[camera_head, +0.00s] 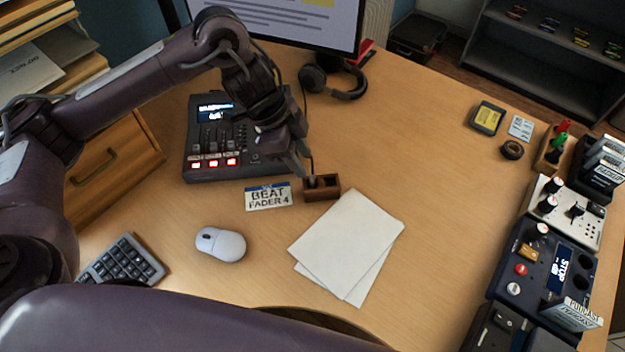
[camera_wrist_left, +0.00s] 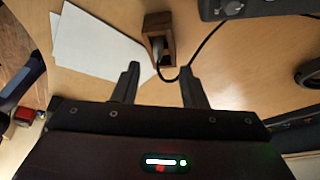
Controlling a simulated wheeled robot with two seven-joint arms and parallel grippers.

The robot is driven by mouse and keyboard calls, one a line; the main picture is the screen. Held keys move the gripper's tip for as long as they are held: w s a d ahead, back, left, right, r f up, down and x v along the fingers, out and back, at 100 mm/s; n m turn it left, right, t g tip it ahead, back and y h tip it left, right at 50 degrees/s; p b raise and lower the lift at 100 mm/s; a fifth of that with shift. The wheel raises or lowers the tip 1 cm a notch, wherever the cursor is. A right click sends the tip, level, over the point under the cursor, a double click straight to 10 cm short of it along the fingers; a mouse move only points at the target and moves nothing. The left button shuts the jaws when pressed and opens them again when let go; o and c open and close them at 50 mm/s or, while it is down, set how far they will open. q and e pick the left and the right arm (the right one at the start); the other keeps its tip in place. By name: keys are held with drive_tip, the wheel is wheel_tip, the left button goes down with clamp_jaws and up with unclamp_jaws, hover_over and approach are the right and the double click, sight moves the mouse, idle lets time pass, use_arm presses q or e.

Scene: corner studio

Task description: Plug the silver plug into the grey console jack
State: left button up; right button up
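The silver plug (camera_wrist_left: 157,46) stands in a small wooden holder (camera_wrist_left: 149,21). Its black cable (camera_wrist_left: 205,42) loops off to the right in the wrist view. In the head view the holder (camera_head: 328,193) sits on the desk right of the dark grey console (camera_head: 197,172), with the plug partly hidden. The console has faders and lit buttons; I cannot make out its jack clearly. Its edge shows top right in the wrist view (camera_wrist_left: 262,10). My left gripper (camera_head: 304,165) is just above and behind the holder. Its fingers (camera_wrist_left: 160,88) are apart, with nothing between them. My right gripper is not seen.
A "BEAT FADER 4" card (camera_head: 268,196) lies before the console. Headphones (camera_head: 335,80) lie behind. More devices (camera_head: 545,260) line the right edge. The desk's right-middle is clear.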

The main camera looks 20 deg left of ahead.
sight(313, 180)
use_arm(q)
drive_tip(key=shift+b+x, duration=0.55)
drive_tip(key=shift+x, duration=2.3)
drive_tip(key=shift+s, duration=0.15)
clamp_jaws()
